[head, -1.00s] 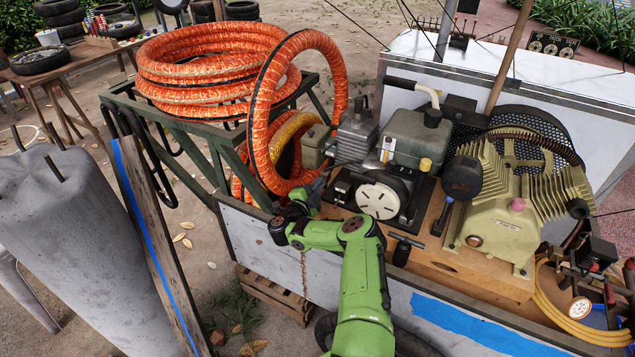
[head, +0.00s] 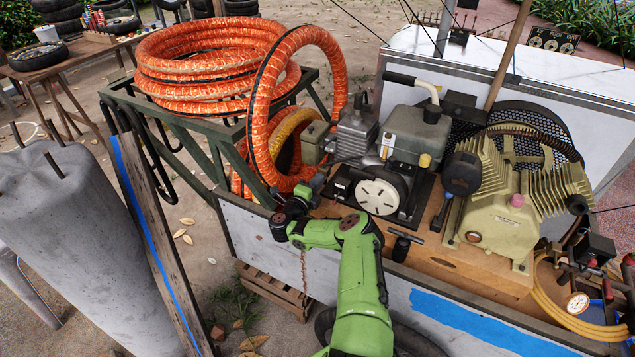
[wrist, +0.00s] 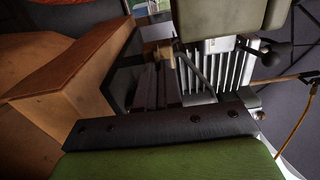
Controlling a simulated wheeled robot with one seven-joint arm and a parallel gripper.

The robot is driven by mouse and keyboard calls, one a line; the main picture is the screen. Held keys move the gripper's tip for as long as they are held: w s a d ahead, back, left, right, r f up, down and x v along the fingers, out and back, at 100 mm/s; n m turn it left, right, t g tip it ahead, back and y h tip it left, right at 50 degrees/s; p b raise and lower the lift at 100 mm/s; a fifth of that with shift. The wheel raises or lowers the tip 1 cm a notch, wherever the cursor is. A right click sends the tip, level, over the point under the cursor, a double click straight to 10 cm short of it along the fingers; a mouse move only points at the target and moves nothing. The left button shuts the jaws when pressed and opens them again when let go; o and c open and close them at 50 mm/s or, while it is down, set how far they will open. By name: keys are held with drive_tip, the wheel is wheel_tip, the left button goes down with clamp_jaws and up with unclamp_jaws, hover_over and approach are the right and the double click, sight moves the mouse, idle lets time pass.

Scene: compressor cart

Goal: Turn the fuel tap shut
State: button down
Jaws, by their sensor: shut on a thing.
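My gripper (head: 317,184) is at the left end of the engine, low beside a small olive box (head: 314,143). In the wrist view its dark fingers (wrist: 162,82) reach forward from the dark bar, close together. They end at a small brass-coloured fitting (wrist: 165,52), which looks like the fuel tap, under an olive housing (wrist: 222,16). The jaws look shut on it, but the contact is dark and small. The tap's lever and its angle cannot be made out. In the head view my gripper and the engine hide this spot.
The finned engine block (head: 357,132) and the pale round recoil cover (head: 377,196) are close on the right. An orange hose loop (head: 262,120) rises at the left. The cart's side wall (head: 245,229) runs below my gripper. A wooden block (wrist: 62,65) is left in the wrist view.

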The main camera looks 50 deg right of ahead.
drive_tip(key=shift+a+f, duration=0.1)
drive_tip(key=shift+f, duration=0.05)
drive_tip(key=c, duration=1.3)
unclamp_jaws()
drive_tip(key=p+v, duration=1.4)
drive_tip(key=v, duration=0.1)
drive_tip(key=shift+a+p, duration=0.3)
drive_tip(key=shift+a, duration=0.05)
drive_tip(key=shift+s, duration=0.15)
